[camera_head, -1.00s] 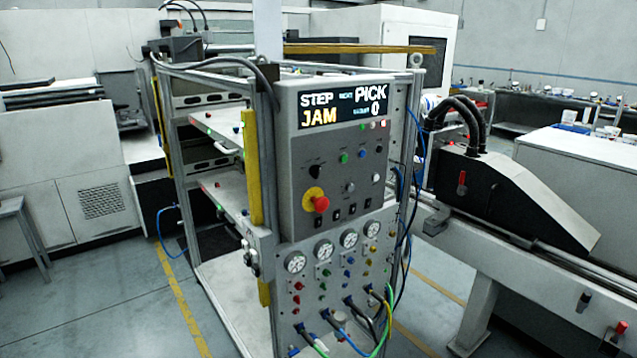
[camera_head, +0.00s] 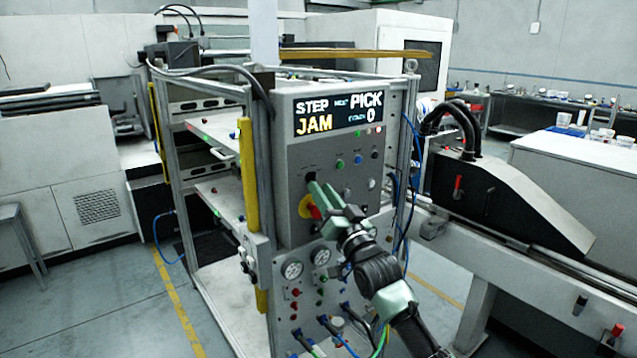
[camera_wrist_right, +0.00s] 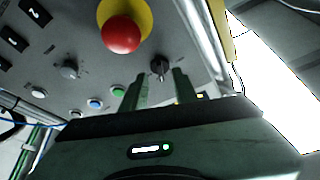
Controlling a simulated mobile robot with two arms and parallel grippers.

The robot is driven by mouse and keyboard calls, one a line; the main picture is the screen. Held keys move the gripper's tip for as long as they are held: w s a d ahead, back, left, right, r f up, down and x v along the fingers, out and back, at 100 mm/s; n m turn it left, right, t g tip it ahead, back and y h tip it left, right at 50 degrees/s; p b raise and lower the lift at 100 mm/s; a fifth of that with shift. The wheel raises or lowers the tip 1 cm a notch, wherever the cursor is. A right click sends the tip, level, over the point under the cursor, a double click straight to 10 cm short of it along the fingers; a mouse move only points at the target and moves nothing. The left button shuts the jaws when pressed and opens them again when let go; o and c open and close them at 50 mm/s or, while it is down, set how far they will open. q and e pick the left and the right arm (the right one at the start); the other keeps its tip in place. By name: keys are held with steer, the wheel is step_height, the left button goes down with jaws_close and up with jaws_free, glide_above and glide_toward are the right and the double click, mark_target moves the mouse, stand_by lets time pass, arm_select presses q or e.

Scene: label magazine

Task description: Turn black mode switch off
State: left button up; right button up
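The black mode switch (camera_head: 310,177) is a small rotary knob on the grey control panel (camera_head: 291,150), above the red emergency button. It also shows in the right wrist view (camera_wrist_right: 160,66), with its pointer visible. My right gripper (camera_head: 316,187) reaches up to the panel, its fingertips just at the switch and partly covering it in the head view. In the right wrist view my right gripper (camera_wrist_right: 159,80) has its two fingers apart, with the knob between and just beyond the tips. I cannot tell whether they touch it. My left gripper is not in view.
The red emergency button (camera_wrist_right: 121,34) on its yellow disc sits close beside the switch. A display (camera_head: 338,112) above reads STEP, JAM, PICK and 0. Coloured buttons and a grey knob (camera_wrist_right: 69,70) are nearby. Gauges (camera_head: 292,269) and cables lie below.

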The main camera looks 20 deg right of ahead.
mark_target(312, 178)
steer(key=shift+x, duration=1.25)
jaws_close()
